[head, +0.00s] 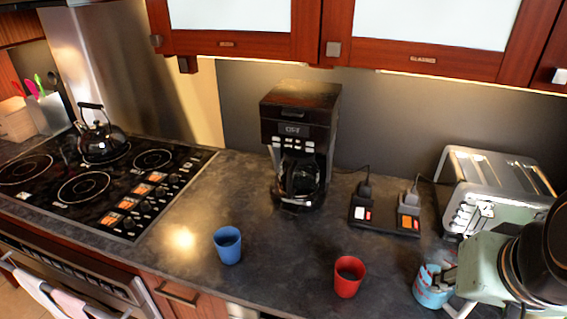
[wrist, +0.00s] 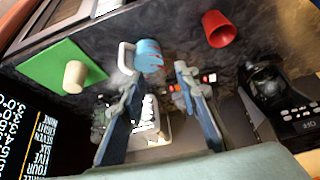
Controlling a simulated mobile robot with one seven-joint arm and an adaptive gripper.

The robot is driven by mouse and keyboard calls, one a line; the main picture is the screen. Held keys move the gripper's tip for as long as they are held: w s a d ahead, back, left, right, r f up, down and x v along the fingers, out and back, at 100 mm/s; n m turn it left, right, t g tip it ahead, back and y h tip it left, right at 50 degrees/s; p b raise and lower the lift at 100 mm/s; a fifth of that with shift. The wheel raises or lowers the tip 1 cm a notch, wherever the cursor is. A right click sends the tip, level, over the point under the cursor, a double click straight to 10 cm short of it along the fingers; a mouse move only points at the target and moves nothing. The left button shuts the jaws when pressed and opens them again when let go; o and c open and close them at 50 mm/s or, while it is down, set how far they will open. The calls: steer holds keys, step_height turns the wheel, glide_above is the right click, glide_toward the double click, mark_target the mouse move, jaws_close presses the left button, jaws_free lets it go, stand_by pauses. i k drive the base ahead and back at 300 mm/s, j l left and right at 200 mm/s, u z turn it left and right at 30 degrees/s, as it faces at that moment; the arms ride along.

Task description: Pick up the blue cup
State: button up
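A plain blue cup (head: 228,246) stands upright on the dark counter, left of the coffee maker's front, in the head view. It is not seen in the wrist view. My gripper (head: 453,291) is far to its right, beside a light blue mug with red markings (head: 428,291). In the wrist view my gripper (wrist: 157,80) is open, with nothing between its fingers. The patterned mug (wrist: 149,56) with a white handle lies just beyond the fingertips. Whether a finger touches it, I cannot tell.
A red cup (head: 349,279) stands between the blue cup and my gripper. Behind are a coffee maker (head: 298,140), a black tray with devices (head: 384,214) and a toaster (head: 490,185). A stovetop (head: 85,185) is left. The wrist view shows a cream cup (wrist: 75,77) on a green board (wrist: 48,62).

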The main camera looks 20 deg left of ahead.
mark_target(227, 240)
steer(key=u, duration=1.4)
steer(key=k+z, duration=0.1)
steer(key=z, duration=0.35)
steer(key=l+z, duration=0.15)
steer(key=z, duration=0.25)
steer(key=k+l+z, duration=0.1)
steer(key=z, duration=0.35)
steer(key=u, duration=1.6)
